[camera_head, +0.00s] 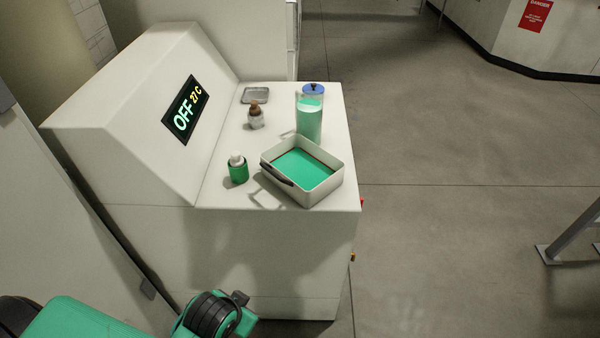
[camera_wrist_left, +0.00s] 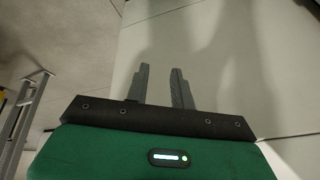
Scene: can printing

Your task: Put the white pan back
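The white pan (camera_head: 330,187) stands on the white machine's top near its front right corner. It is a rectangular pan with a dark handle on its left side and green liquid inside. My left arm shows at the bottom left of the head view, low in front of the machine and well away from the pan; its gripper tips are not seen there. In the left wrist view my left gripper (camera_wrist_left: 160,86) has two grey fingers apart with nothing between them, facing the machine's pale side. My right gripper is in neither view.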

